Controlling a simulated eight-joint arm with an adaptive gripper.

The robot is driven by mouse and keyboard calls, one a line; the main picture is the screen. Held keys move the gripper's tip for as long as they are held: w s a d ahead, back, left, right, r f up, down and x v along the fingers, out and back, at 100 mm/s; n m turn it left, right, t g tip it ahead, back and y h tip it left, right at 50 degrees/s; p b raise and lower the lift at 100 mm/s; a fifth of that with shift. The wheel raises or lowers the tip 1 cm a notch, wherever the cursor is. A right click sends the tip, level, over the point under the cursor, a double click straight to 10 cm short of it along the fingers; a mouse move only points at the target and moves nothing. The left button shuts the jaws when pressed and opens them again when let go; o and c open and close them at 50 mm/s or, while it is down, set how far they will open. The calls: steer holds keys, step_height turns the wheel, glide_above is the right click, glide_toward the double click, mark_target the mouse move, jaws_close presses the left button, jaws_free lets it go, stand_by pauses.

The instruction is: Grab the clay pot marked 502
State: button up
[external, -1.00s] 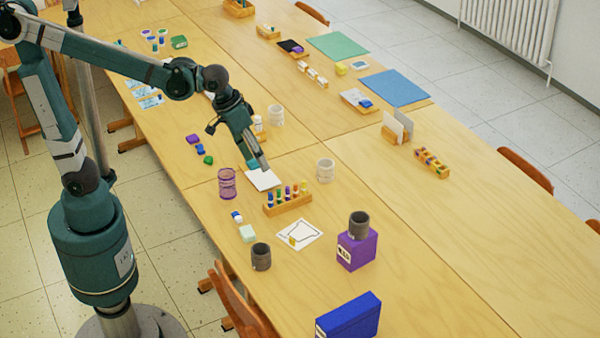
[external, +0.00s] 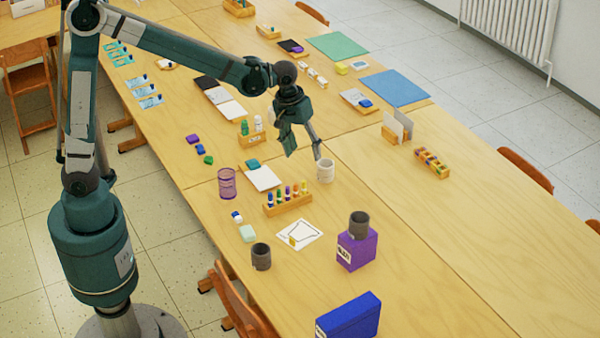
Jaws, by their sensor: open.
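No marking 502 is legible in this view, so I cannot tell which pot bears it. A dark grey-brown pot (external: 261,257) stands upright on the table near its front left edge. A similar dark pot (external: 359,226) stands on top of a purple box (external: 357,250). A pale, cream-coloured pot (external: 325,172) stands upright on the table beyond the marker rack. My gripper (external: 303,152) is open and empty, with its right finger close to the pale pot's rim; I cannot tell whether they touch.
A wooden rack of markers (external: 288,203), a purple mesh cup (external: 227,184) and a white pad (external: 263,178) lie left of the pale pot. A blue box (external: 348,317) stands at the front. The table right of the purple box is clear.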

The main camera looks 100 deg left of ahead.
steer(key=w+a+f+n+g, duration=0.1)
steer(key=w+a+f+n, duration=0.25)
steer(key=a+f, duration=0.7)
steer(key=n+g+h, duration=0.1)
steer(key=n, duration=0.3)
glide_above(325, 171)
steer(key=a, duration=0.3)
step_height(325, 171, down, 8)
steer(key=shift+s+d+r, duration=0.15)
steer(key=shift+s+d, duration=0.1)
steer(key=shift+s, duration=0.15)
steer(key=shift+m, duration=0.25)
steer(key=shift+f+b, duration=0.35)
steer(key=shift+f, duration=0.95)
steer(key=shift+w+a+f+b, duration=0.1)
steer(key=shift+f+b, duration=0.3)
steer(key=shift+f, duration=0.9)
steer(key=shift+w+a+f+b, duration=0.1)
steer(key=shift+f+b, duration=0.3)
steer(key=shift+f, duration=0.9)
